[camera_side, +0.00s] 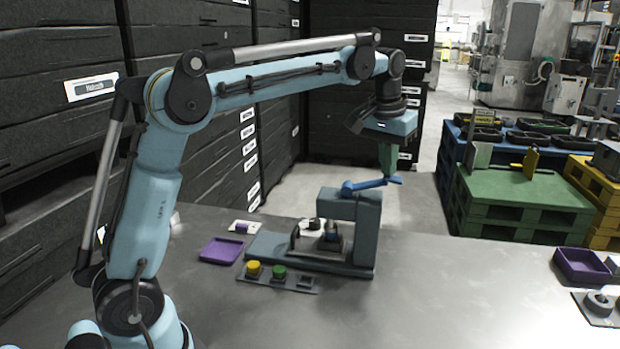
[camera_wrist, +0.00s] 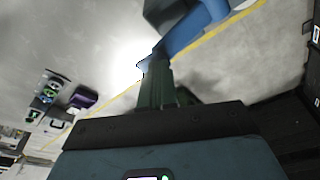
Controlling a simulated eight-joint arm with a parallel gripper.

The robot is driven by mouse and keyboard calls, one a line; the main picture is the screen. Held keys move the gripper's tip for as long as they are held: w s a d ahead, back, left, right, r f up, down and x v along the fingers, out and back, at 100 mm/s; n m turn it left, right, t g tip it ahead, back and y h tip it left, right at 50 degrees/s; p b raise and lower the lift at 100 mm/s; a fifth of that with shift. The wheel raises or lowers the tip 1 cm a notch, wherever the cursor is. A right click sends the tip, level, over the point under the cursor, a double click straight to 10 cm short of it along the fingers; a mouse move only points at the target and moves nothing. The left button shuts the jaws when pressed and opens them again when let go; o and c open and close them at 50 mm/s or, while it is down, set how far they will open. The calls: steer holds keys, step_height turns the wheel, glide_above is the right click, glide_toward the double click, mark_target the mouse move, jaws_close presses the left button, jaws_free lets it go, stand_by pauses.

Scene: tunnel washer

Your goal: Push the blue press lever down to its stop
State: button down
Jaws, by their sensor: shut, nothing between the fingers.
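The blue press lever (camera_side: 362,186) sits at the top of the grey-blue press (camera_side: 362,212) in the side view. It runs roughly level, its right end sticking out past the press column. My gripper (camera_side: 386,174) points down over that right end with its green fingers closed together and empty. The fingertips are at or just above the lever; I cannot tell whether they touch. In the wrist view the lever (camera_wrist: 197,30) crosses in front of the closed fingertips (camera_wrist: 158,65). The press (camera_wrist: 165,12) shows only as a dark part behind it.
A panel with a yellow button (camera_side: 253,270) and a green button (camera_side: 279,273) lies before the press. A purple tray (camera_side: 221,251) stands to its left. Another purple tray (camera_side: 582,264) is at the far right. The table (camera_side: 455,290) between is clear.

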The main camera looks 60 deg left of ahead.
steer(key=shift+f, duration=0.3)
steer(key=shift+d+f, duration=0.1)
steer(key=shift+f, duration=0.05)
steer(key=shift+w+f, duration=0.15)
steer(key=shift+f, duration=0.4)
stand_by(0.4)
steer(key=shift+f, duration=0.25)
steer(key=shift+d+r, duration=0.1)
stand_by(0.3)
steer(key=w+v, duration=0.2)
steer(key=v, duration=0.8)
steer(key=shift+a+r, duration=0.25)
steer(key=shift+r, duration=0.25)
stand_by(0.5)
